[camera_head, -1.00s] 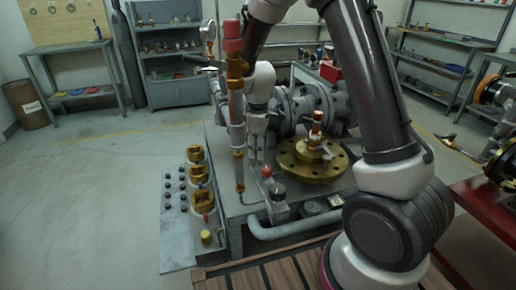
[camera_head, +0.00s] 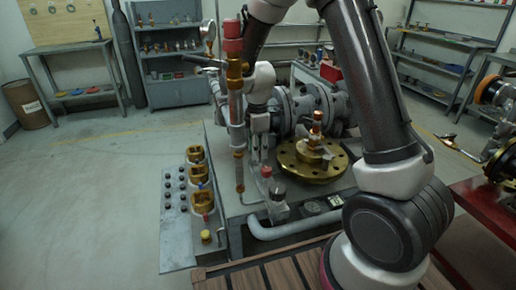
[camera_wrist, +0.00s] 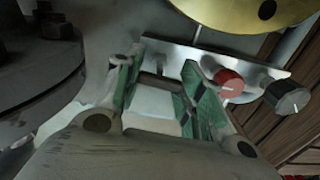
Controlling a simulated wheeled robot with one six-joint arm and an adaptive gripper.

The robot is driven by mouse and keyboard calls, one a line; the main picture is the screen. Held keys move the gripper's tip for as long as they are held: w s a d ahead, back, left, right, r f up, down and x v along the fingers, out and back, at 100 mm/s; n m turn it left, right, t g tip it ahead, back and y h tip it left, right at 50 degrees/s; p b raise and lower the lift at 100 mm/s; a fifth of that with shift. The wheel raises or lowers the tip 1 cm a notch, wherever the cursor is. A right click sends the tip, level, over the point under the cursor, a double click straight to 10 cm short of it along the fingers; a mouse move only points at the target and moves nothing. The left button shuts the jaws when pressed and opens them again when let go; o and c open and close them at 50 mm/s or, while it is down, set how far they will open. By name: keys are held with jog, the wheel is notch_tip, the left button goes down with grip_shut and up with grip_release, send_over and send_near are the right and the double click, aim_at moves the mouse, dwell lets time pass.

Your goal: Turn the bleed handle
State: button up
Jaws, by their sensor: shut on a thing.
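My gripper (camera_head: 259,140) points down behind the tall pipe with the red top, beside the grey valve body. In the wrist view its green-padded fingers (camera_wrist: 158,88) are closed around a short dark bar (camera_wrist: 160,84), which looks like the bleed handle. The fingers hide most of it. A bright metal bracket (camera_wrist: 205,62) lies just past the fingertips. It carries a red knob (camera_wrist: 229,83) and a black knob (camera_wrist: 287,97) to the right of the fingers. In the head view the red knob (camera_head: 266,171) shows just below my gripper.
The tall pipe (camera_head: 236,110) stands close in front of my gripper. A brass flange (camera_head: 311,172) lies to the right, and the grey flanged valve body (camera_head: 290,112) is behind. Brass fittings (camera_head: 201,202) stand on the left plate. Open floor lies farther left.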

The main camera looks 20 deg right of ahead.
jog(key=o, duration=1)
notch_tip(320, 180, up, 12)
jog(key=shift+r, duration=0.1)
